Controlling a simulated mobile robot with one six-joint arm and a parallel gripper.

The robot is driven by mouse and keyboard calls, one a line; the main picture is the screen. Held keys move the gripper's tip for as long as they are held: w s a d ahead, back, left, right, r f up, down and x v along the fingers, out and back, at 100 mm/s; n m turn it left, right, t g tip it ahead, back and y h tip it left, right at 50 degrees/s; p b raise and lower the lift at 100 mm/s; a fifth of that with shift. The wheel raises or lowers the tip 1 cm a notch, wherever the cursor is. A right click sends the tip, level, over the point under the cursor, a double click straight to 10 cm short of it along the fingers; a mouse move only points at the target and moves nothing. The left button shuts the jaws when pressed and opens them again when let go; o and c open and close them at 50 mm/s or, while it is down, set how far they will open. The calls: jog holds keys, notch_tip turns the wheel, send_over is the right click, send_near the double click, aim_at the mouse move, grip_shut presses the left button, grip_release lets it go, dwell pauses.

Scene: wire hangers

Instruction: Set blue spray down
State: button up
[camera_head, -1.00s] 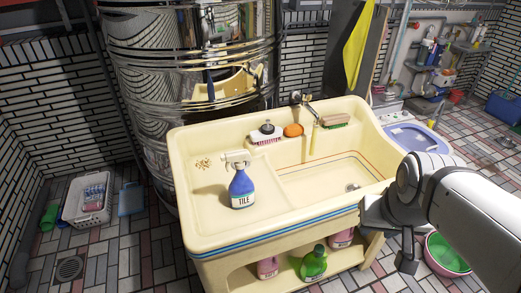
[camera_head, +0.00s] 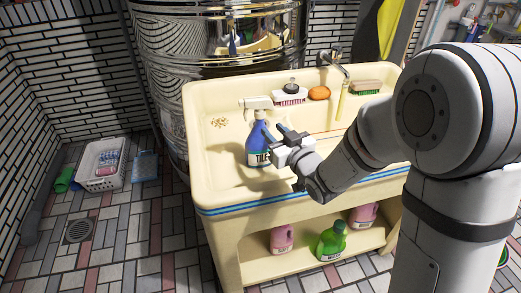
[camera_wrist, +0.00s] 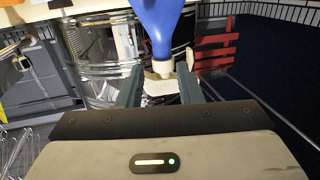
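The blue spray bottle (camera_head: 257,140) has a white trigger head and a "TILE" label. It looks upright over the left deck of the cream sink (camera_head: 222,158); whether its base touches the deck is unclear. My gripper (camera_head: 280,137) reaches in from the right, with its fingers at the bottle's right side, partly covering it. In the wrist view the blue bottle (camera_wrist: 160,25) fills the top middle, with its white neck between the tips of my gripper (camera_wrist: 160,75). I cannot tell whether the fingers press on it.
A brush (camera_head: 290,98), an orange sponge (camera_head: 319,93) and a green-bristled brush (camera_head: 366,87) lie along the sink's back ledge. The faucet (camera_head: 335,65) stands behind. Pink and green bottles (camera_head: 331,241) fill the shelf below. The deck left of the bottle is clear.

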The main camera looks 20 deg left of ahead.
aim_at(262, 121)
jog(key=shift+w+a+y, duration=0.2)
jog(key=shift+a+y, duration=0.2)
jog(key=shift+a, duration=0.35)
jog(key=p+x, duration=0.1)
jog(key=x, duration=0.5)
jog(key=shift+w+a+f, duration=0.1)
jog(key=shift+w+f, duration=0.05)
jog(key=shift+w, duration=0.25)
jog(key=shift+c, duration=0.4)
grip_shut()
